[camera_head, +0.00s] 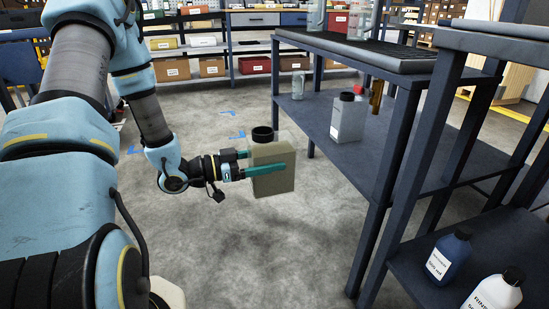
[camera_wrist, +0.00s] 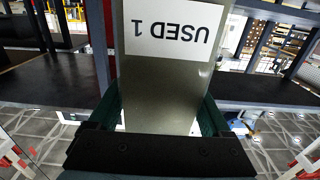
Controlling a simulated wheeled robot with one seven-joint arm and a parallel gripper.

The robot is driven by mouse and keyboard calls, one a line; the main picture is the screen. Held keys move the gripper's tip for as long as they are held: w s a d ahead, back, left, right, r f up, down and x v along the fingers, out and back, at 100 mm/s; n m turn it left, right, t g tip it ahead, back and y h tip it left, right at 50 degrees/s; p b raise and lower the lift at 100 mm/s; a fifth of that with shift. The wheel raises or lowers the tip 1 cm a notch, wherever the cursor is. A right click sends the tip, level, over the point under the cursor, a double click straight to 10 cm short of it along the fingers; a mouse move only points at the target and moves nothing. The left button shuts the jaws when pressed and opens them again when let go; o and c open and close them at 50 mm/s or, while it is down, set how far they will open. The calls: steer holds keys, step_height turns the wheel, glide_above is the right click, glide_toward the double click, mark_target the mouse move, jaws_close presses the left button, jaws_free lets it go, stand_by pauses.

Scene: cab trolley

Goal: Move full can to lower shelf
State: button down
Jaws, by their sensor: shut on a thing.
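My gripper (camera_head: 268,162) is shut on an olive-grey can (camera_head: 272,183) with a black cap, its teal fingers on either side. The can hangs upright in the air, left of the dark trolley. In the wrist view the can (camera_wrist: 165,95) fills the middle, with a white label reading "USED 1" upside down. Its fill cannot be seen. The trolley's lower shelf (camera_head: 345,165) lies to the right of the can. A lighter grey can (camera_head: 348,121) with a dark cap and white label stands on that shelf.
A clear container (camera_head: 298,86) and a brown bottle (camera_head: 376,97) also stand on the lower shelf. The trolley's top tray (camera_head: 360,48) and posts frame the shelf. A blue bottle (camera_head: 449,257) and a white bottle (camera_head: 494,293) stand at the lower right. The shelf's front part looks clear.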

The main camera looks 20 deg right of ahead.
steer(key=shift+a+r, duration=0.1)
steer(key=shift+a, duration=1.1)
steer(key=shift+w+d, duration=0.1)
